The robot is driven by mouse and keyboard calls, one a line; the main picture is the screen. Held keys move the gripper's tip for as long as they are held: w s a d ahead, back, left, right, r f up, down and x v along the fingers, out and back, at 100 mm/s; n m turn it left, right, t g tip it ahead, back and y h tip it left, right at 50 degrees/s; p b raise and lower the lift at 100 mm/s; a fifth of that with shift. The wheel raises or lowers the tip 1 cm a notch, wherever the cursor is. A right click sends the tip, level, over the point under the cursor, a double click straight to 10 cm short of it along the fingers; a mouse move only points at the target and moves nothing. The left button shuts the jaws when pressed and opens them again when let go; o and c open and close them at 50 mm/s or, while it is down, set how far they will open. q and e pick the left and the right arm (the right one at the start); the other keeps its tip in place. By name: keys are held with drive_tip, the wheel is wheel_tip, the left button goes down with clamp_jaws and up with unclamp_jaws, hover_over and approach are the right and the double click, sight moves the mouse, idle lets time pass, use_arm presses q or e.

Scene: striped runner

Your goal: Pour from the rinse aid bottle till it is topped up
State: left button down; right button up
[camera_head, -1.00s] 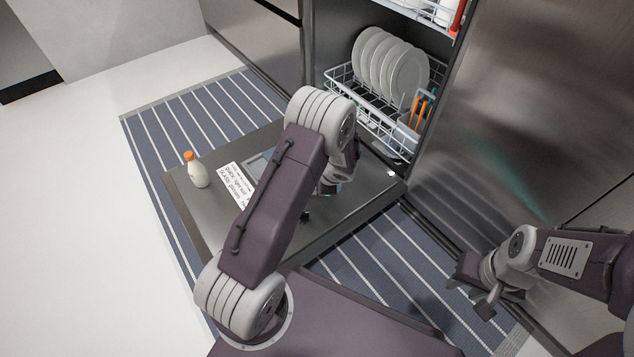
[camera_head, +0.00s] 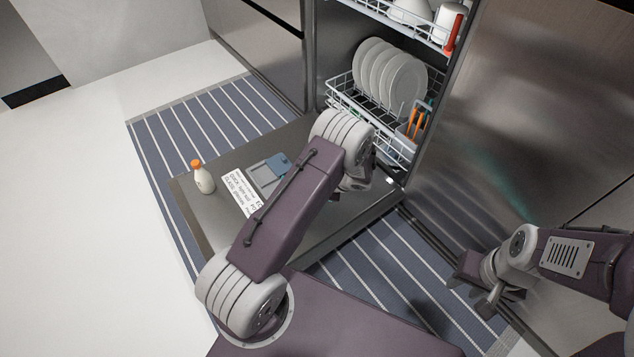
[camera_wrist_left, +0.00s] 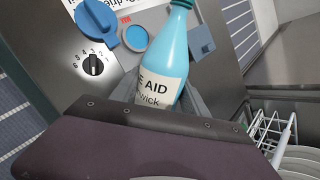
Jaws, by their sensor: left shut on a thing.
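The rinse aid bottle (camera_wrist_left: 165,70) is light blue with a white label and a green top. My left gripper (camera_wrist_left: 163,98) is shut around it. In the left wrist view its top end lies beside a round light-blue opening (camera_wrist_left: 134,38) with red lettering, apart from it in the picture. A blue round cap (camera_wrist_left: 97,22) sits next to the opening, and a black numbered dial (camera_wrist_left: 93,65) lies below. In the head view my arm hides the bottle and left gripper. My right gripper (camera_head: 480,292) hangs at the right, with nothing seen in it.
The dishwasher door (camera_head: 325,225) lies open over a striped runner (camera_head: 385,285). A white bottle with an orange cap (camera_head: 203,180) stands on its left part, near a printed card (camera_head: 240,190). The lower rack (camera_head: 345,95) holds plates (camera_head: 405,85).

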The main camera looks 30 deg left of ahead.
use_arm(q)
drive_tip(key=shift+r, duration=0.3)
drive_tip(key=shift+a+f, duration=0.1)
use_arm(e)
drive_tip(key=shift+r, duration=0.15)
use_arm(q)
drive_tip(key=shift+y, duration=0.3)
